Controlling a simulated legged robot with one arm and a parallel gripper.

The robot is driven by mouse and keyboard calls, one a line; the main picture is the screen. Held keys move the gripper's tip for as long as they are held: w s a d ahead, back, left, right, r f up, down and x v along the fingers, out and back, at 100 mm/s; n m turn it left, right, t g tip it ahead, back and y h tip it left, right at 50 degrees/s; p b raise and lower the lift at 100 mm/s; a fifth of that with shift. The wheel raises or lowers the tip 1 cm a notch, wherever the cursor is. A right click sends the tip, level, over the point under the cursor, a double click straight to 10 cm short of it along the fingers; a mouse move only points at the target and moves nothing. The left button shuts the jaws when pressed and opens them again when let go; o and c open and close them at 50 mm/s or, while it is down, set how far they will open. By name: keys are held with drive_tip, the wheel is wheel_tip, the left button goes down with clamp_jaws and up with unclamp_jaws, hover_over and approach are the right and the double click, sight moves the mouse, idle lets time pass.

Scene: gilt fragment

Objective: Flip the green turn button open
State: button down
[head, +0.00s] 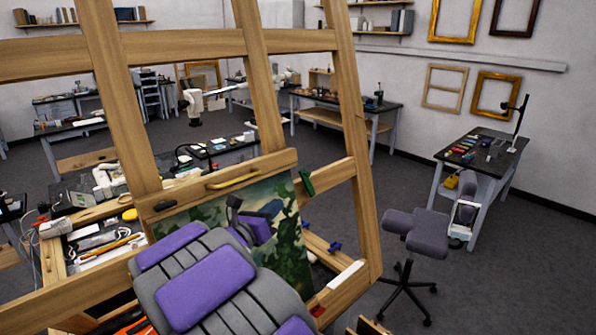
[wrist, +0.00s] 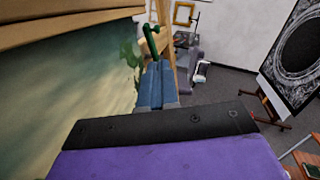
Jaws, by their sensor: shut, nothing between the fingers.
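The green turn button (head: 306,181) sits at the right edge of the green camouflage-like painting (head: 290,225), beside the wooden easel frame. It leans at a slant, its upper end to the left. In the wrist view the green turn button (wrist: 151,41) shows just beyond my fingertips, slanted near the painting's edge. My gripper (wrist: 157,68) has its blue fingers shut together and empty, pointing toward the button. I cannot tell whether they touch it.
The wooden easel (head: 345,130) has upright bars around the work area. A yellow handle (head: 232,178) and a black knob (head: 165,204) are on its upper rail. A white block (head: 345,275) lies on the lower ledge. A grey chair (head: 415,232) stands right; floor between is open.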

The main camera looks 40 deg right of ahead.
sight(305, 173)
drive_tip(key=p+x, duration=0.2)
drive_tip(key=x, duration=1.2)
drive_tip(key=shift+w+d+r, duration=0.1)
drive_tip(key=shift+w+d, duration=0.05)
drive_tip(key=shift+w, duration=0.1)
drive_tip(key=shift+r, duration=0.15)
drive_tip(key=shift+d+r, duration=0.25)
drive_tip(key=shift+r, duration=0.15)
drive_tip(key=shift+w+d+p, duration=0.15)
drive_tip(key=shift+d+p, duration=0.1)
drive_tip(key=shift+p, duration=0.15)
drive_tip(key=shift+w+d+r+p, duration=0.1)
drive_tip(key=shift+d+r+p, duration=0.15)
drive_tip(key=shift+d+p, duration=0.25)
drive_tip(key=shift+a, duration=0.15)
